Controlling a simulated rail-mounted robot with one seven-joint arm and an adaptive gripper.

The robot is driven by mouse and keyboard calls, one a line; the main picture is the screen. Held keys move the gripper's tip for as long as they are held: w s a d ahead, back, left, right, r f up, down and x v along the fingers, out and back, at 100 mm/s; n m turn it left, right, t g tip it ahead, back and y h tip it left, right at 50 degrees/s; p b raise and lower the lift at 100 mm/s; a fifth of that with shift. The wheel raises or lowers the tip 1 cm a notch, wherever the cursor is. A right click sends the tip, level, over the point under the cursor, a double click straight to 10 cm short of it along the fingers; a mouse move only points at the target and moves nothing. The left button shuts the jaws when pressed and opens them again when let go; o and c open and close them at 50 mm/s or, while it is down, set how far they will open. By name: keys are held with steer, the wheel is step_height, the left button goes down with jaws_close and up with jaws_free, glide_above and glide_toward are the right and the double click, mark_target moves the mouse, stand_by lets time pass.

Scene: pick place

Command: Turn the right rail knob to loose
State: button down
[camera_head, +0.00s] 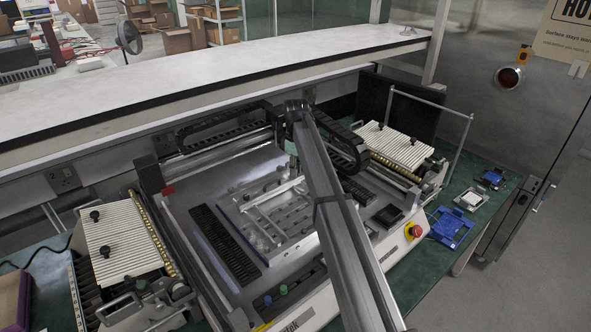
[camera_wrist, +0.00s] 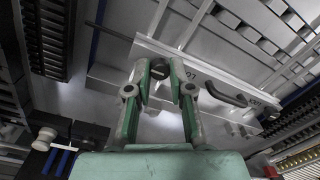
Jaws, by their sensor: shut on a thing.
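In the wrist view, my gripper (camera_wrist: 161,68) has its two green-and-grey fingers closed around a small dark knob (camera_wrist: 160,72) at the edge of a pale metal rail (camera_wrist: 205,72). The fingertips hide part of the knob, and its loose or tight setting cannot be read. A curved black handle (camera_wrist: 225,95) sits farther right along the rail, between small printed labels. In the head view, the pale rails (camera_head: 268,207) lie on the plate at the machine's middle. My arm crosses in front of their right side, so the knob and fingertips are hidden there.
Feeder banks with ribbed white covers (camera_head: 122,240) (camera_head: 395,145) flank the machine. A dark slotted strip (camera_head: 224,245) lies left of the plate. A red stop button (camera_head: 415,230) is on the right front, and blue trays (camera_head: 450,228) lie beyond. A long white shelf (camera_head: 200,78) runs behind.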

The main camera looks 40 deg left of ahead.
steer(key=c, duration=1)
jaws_free()
steer(key=shift+r, duration=0.1)
step_height(320, 180, up, 12)
steer(key=shift+w+f, duration=0.1)
steer(key=shift+w, duration=0.05)
